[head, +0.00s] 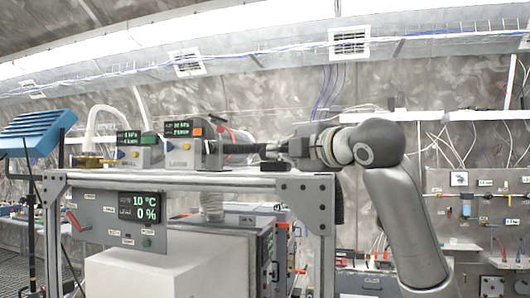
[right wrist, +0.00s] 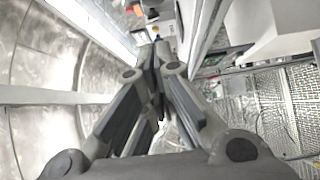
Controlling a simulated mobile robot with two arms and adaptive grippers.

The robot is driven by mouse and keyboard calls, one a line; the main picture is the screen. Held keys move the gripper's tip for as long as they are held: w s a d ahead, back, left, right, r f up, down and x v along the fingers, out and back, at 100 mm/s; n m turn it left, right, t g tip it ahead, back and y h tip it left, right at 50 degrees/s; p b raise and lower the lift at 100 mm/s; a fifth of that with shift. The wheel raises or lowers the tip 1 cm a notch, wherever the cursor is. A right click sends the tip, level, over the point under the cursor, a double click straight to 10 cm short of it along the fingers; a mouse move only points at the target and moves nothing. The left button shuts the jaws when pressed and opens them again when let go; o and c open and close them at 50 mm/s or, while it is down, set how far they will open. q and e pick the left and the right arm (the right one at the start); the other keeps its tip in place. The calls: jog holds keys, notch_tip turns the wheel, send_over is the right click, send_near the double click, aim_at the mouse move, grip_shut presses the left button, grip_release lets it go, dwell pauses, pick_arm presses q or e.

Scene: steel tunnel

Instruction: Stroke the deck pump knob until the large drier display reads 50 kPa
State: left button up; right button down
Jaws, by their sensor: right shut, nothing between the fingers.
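Two grey units with green-lit displays stand on the steel deck (head: 200,180). The right unit (head: 182,155) has a label that seems to read LARGE, and its display (head: 187,128) shows two lines in kPa, too small to read surely. The left unit (head: 137,155) also has a kPa display (head: 135,138). I cannot make out the pump knob. My left gripper is out of view.
A front panel under the deck has a display (head: 139,207) reading 10 °C and 0 %. A white box (head: 150,275) stands below. A blue lamp-like unit (head: 40,130) is at left. A tool board (head: 485,215) hangs at right.

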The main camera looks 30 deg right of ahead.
jog(key=p, duration=0.4)
send_near(263, 152)
jog(key=w+a, duration=0.4)
jog(key=shift+w+d+f+p, duration=0.1)
jog(key=shift+w+d+p, duration=0.6)
jog(key=shift+w+p, duration=0.15)
jog(key=shift+w+d+f, duration=0.1)
jog(key=shift+w+d, duration=0.1)
jog(key=shift+d, duration=0.4)
jog(key=shift+w+a, duration=0.1)
jog(key=shift+w, duration=0.05)
